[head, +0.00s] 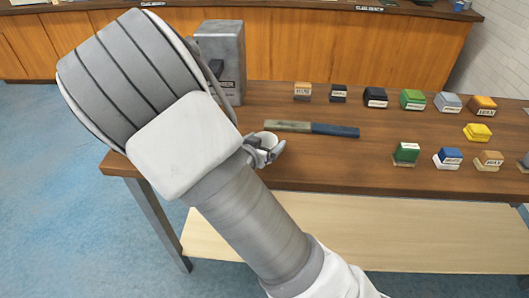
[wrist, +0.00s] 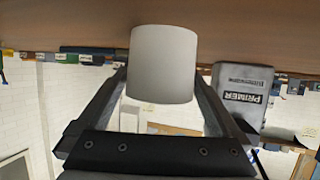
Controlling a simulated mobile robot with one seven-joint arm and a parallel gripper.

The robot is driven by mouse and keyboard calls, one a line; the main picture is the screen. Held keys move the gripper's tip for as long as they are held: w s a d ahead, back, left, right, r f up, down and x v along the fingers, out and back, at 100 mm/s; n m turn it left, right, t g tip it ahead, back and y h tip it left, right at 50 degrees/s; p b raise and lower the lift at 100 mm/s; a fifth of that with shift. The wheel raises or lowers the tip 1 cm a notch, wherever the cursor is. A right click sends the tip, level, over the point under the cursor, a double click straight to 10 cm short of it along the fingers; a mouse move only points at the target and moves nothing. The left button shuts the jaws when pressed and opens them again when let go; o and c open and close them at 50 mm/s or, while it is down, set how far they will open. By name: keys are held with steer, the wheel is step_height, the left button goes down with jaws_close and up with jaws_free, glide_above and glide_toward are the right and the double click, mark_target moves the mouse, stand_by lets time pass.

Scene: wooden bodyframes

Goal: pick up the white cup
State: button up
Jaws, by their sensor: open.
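The white cup (wrist: 163,64) fills the space between the fingers of my gripper (wrist: 161,80) in the wrist view. That view is upside down, with the tabletop along its top edge. One finger is on each side of the cup, and the jaws are open. I cannot tell whether either finger touches it. In the head view the cup (head: 267,136) stands near the front left of the wooden table (head: 340,165), mostly hidden by my gripper (head: 263,152) and arm.
A grey primer can (head: 222,55) stands behind the cup; it also shows in the wrist view (wrist: 241,92). A flat green-and-blue bar (head: 310,128) lies just right of the cup. Several small coloured blocks (head: 412,99) stand in rows farther right. The table's front edge is close.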

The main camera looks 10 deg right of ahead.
steer(key=x, duration=0.2)
steer(key=shift+w+d+f, duration=0.15)
steer(key=shift+w, duration=0.1)
steer(key=c, duration=1.3)
steer(key=shift+r, duration=0.25)
